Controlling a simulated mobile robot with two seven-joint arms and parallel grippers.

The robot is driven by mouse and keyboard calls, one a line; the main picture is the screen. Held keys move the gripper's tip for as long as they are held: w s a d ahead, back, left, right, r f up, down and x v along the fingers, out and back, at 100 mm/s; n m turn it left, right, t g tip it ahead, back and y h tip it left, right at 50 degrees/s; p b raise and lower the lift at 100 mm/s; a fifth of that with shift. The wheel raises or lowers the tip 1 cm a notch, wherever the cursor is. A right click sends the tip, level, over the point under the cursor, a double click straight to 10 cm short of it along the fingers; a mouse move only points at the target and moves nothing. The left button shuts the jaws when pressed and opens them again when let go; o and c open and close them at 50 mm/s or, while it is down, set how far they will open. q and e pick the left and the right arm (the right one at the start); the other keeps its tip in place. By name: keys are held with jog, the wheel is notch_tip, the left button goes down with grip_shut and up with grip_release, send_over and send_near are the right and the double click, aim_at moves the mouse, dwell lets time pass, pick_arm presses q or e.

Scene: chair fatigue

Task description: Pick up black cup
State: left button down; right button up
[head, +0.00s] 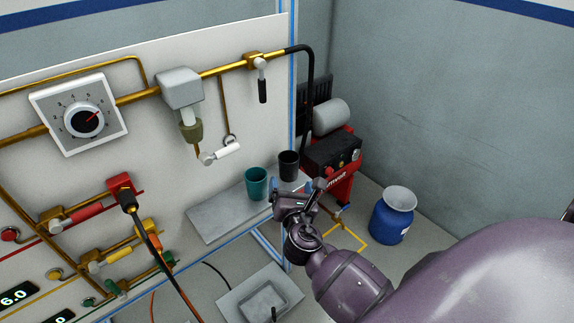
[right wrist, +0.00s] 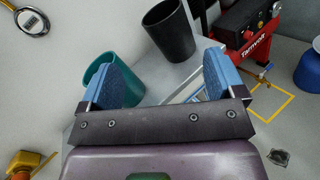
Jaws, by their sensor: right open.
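The black cup (head: 288,166) stands upright on the grey shelf against the panel in the head view. It also shows at the top of the right wrist view (right wrist: 168,32), beyond and between my fingers. A teal cup (head: 256,184) stands just left of it; in the right wrist view the teal cup (right wrist: 128,88) is partly hidden behind my left-hand blue finger. My right gripper (head: 292,188) is open and empty, in front of the cups. Its two blue fingers (right wrist: 160,72) are wide apart, and the black cup is not between them. My left gripper is not in view.
The grey shelf (head: 225,215) is clear left of the cups. A red and black compressor (head: 335,160) stands behind on the right, with a blue container (head: 392,215) on the floor. Pipes and valves cover the white panel (head: 190,45). A grey tray (head: 262,298) lies lower down.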

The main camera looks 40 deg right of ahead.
aim_at(290, 166)
jog(key=w+d+n, duration=0.1)
jog(key=w+d, duration=0.1)
jog(key=w, duration=0.1)
jog(key=w+d+n, duration=0.1)
jog(key=w, duration=0.2)
jog(key=w+d+n+b, duration=0.1)
jog(key=w+d, duration=0.1)
jog(key=w, duration=0.1)
jog(key=shift+w+d+r+h, duration=0.1)
jog(key=shift+d+r+h, duration=0.05)
jog(key=shift+d+h, duration=0.25)
jog(key=shift+a, duration=0.1)
jog(key=c, duration=1)
